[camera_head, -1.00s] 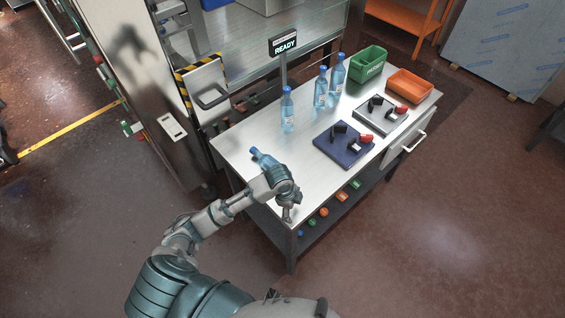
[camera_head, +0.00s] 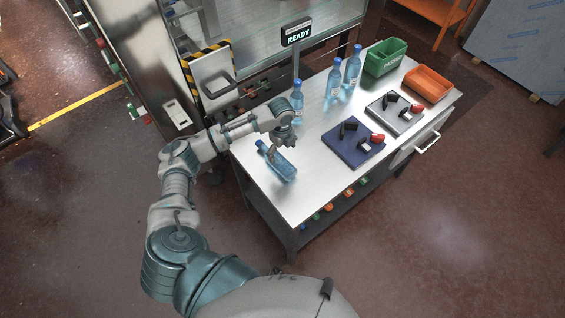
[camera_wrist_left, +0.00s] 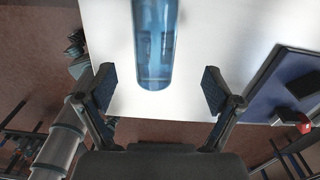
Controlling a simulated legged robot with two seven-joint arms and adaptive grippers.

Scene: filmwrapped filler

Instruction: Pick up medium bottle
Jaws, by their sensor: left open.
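A clear blue bottle with a blue cap (camera_head: 284,170) lies on its side near the left end of the metal table. My left gripper (camera_head: 284,150) is open above this lying bottle and partly covers it. In the left wrist view the lower end of a blue bottle (camera_wrist_left: 154,45) extends in between the two open fingers, apart from both. Three more blue-capped bottles stand upright: one behind my left wrist (camera_head: 298,103), and two further back (camera_head: 333,82) and (camera_head: 353,69). Which one counts as medium is unclear. My right gripper is out of view.
The table (camera_head: 300,205) also holds a blue board (camera_head: 348,153) and a grey board (camera_head: 393,120) with small black and red parts. A green bin (camera_head: 386,58) and an orange bin (camera_head: 428,84) stand at the back right. A READY sign (camera_head: 297,33) rises behind.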

